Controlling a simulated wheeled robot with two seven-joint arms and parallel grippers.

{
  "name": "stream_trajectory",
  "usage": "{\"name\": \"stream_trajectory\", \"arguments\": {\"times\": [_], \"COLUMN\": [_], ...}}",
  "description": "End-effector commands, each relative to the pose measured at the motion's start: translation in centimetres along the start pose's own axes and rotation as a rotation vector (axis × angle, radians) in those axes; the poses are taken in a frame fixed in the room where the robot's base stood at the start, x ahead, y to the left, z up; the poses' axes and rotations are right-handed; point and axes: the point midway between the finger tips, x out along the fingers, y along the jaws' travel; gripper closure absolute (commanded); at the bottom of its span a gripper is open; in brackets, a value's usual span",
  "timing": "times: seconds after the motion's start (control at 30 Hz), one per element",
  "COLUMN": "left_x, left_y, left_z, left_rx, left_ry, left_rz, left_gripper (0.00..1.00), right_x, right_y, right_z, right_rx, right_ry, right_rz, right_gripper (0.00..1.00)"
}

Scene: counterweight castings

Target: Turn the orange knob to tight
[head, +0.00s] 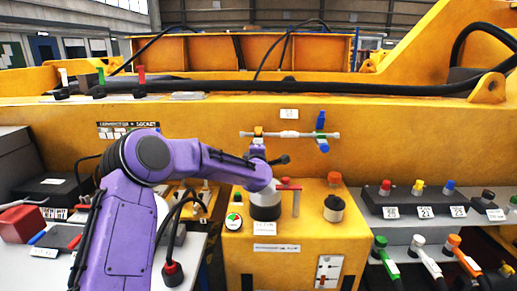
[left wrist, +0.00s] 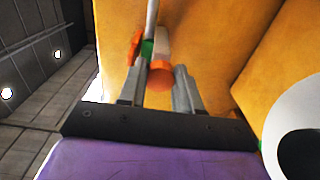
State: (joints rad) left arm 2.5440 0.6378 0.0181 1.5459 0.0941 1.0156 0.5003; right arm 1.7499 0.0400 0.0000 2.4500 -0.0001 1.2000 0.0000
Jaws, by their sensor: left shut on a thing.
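My left gripper (left wrist: 162,88) is shut on a round orange knob (left wrist: 172,80) in the left wrist view, with one grey finger on each side of it. Behind the knob are a pale rod, a green part and a flat orange piece (left wrist: 135,48). In the head view my left gripper (head: 257,149) points up at the left part of a horizontal rod (head: 289,134) on the yellow casting. An orange part (head: 258,131) shows there, just above the fingers. Any tightness mark on the knob is not visible. My right gripper is not in view.
A yellow box (head: 285,230) below the rod carries a black-and-orange knob (head: 334,205) and a red-handled lever (head: 290,186). A blue-and-green fitting (head: 321,131) sits at the rod's right end. Shelves with coloured handles (head: 420,205) stand at right; a grey bench is at left.

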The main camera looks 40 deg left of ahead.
Motion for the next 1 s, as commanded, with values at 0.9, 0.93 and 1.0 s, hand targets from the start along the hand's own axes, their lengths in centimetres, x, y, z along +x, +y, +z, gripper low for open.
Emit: {"name": "stream_trajectory", "arguments": {"times": [0.9,0.93,1.0], "left_x": [0.01,0.01,0.01], "left_y": [0.08,0.07,0.05], "left_z": [0.05,0.03,-0.01], "left_rx": [0.087,0.087,0.086], "left_ry": [-0.001,-0.001,-0.001], "left_rz": [0.002,0.002,0.001], "left_gripper": [0.41,0.41,0.41], "right_x": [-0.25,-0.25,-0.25], "right_y": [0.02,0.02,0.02], "right_z": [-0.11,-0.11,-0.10], "right_rx": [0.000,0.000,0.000], "right_ry": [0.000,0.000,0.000], "right_rz": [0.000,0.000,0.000], "right_gripper": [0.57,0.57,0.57]}}
